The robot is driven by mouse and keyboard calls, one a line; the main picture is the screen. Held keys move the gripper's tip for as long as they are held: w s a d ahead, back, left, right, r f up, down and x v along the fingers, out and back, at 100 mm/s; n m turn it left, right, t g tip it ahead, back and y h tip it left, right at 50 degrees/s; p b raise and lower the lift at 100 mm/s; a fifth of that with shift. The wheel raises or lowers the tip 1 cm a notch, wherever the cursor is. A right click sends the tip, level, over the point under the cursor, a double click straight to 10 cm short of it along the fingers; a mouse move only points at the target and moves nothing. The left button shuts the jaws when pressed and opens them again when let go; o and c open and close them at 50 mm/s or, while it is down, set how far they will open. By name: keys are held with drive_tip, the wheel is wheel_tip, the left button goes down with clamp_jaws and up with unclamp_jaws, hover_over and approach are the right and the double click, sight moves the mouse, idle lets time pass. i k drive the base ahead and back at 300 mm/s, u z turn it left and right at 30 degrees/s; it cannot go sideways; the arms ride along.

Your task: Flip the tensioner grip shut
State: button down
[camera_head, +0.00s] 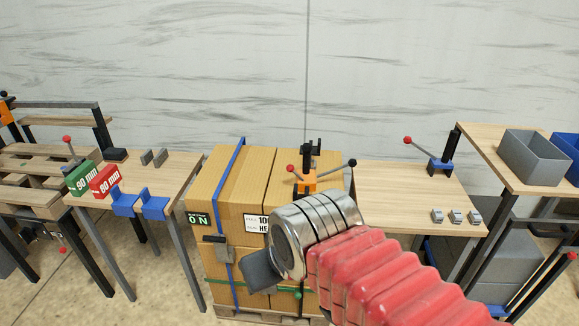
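An orange hand tool (308,180) with a black upright part, a black-knobbed lever to the right and a red knob to the left stands on top of the stacked cardboard boxes (240,175). It looks like the tensioner; its lever sticks out to the side, and I cannot tell whether its grip is open. My red ribbed arm and metal wrist come in from the lower right, hiding part of the boxes' front. My gripper (262,272) shows as a dark grey piece in front of the boxes, below the orange tool; its fingertips are not clear.
A blue strap (231,172) runs over the boxes, with a grey and black buckle (220,250) on the front. A green strap crosses lower down. The right table (400,180) holds a blue tool (440,163) and several grey clips.

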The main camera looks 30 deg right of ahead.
sight(291, 168)
drive_tip(key=z, duration=0.05)
drive_tip(key=i, duration=1)
drive_tip(key=u, duration=0.05)
